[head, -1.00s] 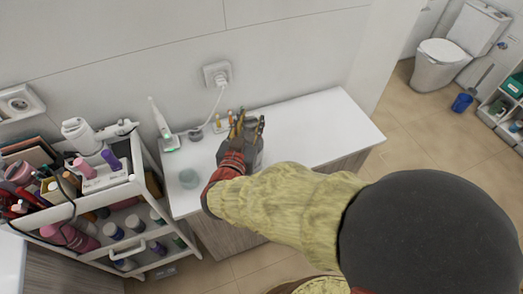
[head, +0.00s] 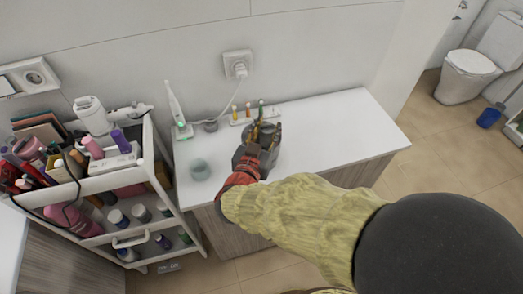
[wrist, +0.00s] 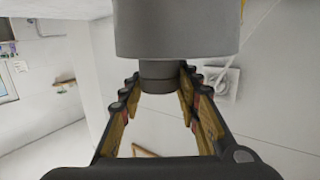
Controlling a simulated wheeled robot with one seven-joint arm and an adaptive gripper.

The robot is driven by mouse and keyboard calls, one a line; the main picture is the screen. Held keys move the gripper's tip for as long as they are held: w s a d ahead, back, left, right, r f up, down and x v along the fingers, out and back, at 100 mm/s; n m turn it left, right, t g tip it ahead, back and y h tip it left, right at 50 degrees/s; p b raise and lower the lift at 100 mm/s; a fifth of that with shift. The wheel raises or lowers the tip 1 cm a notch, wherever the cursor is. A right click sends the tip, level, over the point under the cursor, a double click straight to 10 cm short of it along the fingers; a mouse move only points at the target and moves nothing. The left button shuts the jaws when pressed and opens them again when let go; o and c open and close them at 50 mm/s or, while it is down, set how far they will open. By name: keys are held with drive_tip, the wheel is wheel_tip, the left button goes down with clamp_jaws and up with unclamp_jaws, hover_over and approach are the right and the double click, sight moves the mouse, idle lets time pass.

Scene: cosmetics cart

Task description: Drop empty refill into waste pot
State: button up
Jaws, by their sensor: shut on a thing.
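My gripper (head: 265,130) is over the middle of the white counter, in front of the row of small coloured sticks. In the wrist view its fingers (wrist: 160,75) are closed around the dark neck of a grey cylinder, which I take for the empty refill (wrist: 178,30). The wide grey body fills the top middle of that view. In the head view the hand largely hides it. A small round grey-green pot (head: 199,170), apparently the waste pot, stands near the counter's left front edge, left of my gripper and apart from it.
A white electric toothbrush (head: 176,108) stands at the counter's back left, beside a small grey cup (head: 210,126). The stick holder (head: 243,121) is at the back. A crowded white cart (head: 130,225) adjoins the counter's left side. The counter's right half (head: 340,125) is clear.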

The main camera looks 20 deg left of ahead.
drive_tip(key=o, duration=0.8)
drive_tip(key=shift+o, duration=0.6)
drive_tip(key=s+r, duration=0.1)
drive_tip(key=s, duration=1.1)
drive_tip(key=shift+a+r, duration=0.2)
drive_tip(key=shift+r, duration=0.2)
